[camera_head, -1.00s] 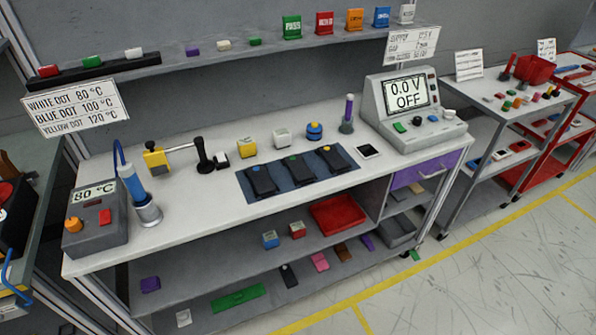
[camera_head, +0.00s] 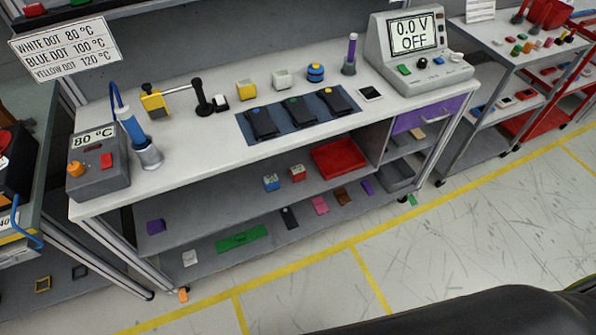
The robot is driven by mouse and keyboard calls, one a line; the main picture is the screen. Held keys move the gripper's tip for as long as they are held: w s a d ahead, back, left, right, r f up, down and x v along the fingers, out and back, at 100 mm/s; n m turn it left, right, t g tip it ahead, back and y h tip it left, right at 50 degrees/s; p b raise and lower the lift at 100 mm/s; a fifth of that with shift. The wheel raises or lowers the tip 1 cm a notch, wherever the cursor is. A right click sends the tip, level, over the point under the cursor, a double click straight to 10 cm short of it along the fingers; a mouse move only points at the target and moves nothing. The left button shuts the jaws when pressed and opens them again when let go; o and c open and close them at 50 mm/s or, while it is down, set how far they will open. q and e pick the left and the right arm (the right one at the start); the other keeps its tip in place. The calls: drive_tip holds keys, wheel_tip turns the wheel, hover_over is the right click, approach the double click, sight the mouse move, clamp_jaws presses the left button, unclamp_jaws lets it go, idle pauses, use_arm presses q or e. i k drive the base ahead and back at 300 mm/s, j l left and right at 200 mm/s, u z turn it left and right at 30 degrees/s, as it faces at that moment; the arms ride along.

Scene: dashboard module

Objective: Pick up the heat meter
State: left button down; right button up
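I cannot tell for sure which thing is the heat meter. Candidates on the workbench (camera_head: 195,178) are small boxy items: a yellow-sided one (camera_head: 246,90), a white one (camera_head: 281,78) and a round blue one with a yellow band (camera_head: 316,73). A grey station (camera_head: 100,172) with an "80 °C" display and orange knob stands at the left end, next to a blue-handled iron (camera_head: 131,127) in its metal holder. A yellow tool (camera_head: 154,104) lies behind it. Neither gripper shows.
Three black modules (camera_head: 297,113) lie on a blue mat in the middle. A grey power supply (camera_head: 418,65) reading "0.0 V OFF" stands at the right end. The lower shelves hold a red tray (camera_head: 339,159) and small blocks. Open floor (camera_head: 450,240) lies in front.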

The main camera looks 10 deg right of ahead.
sight(298, 173)
drive_tip(key=i+l, duration=0.15)
drive_tip(key=l, duration=0.25)
drive_tip(key=i+l+u, duration=0.15)
drive_tip(key=l, duration=0.2)
drive_tip(key=i+l, duration=0.15)
drive_tip(key=l, duration=0.25)
drive_tip(key=i+l+u, duration=0.15)
drive_tip(key=l, duration=0.25)
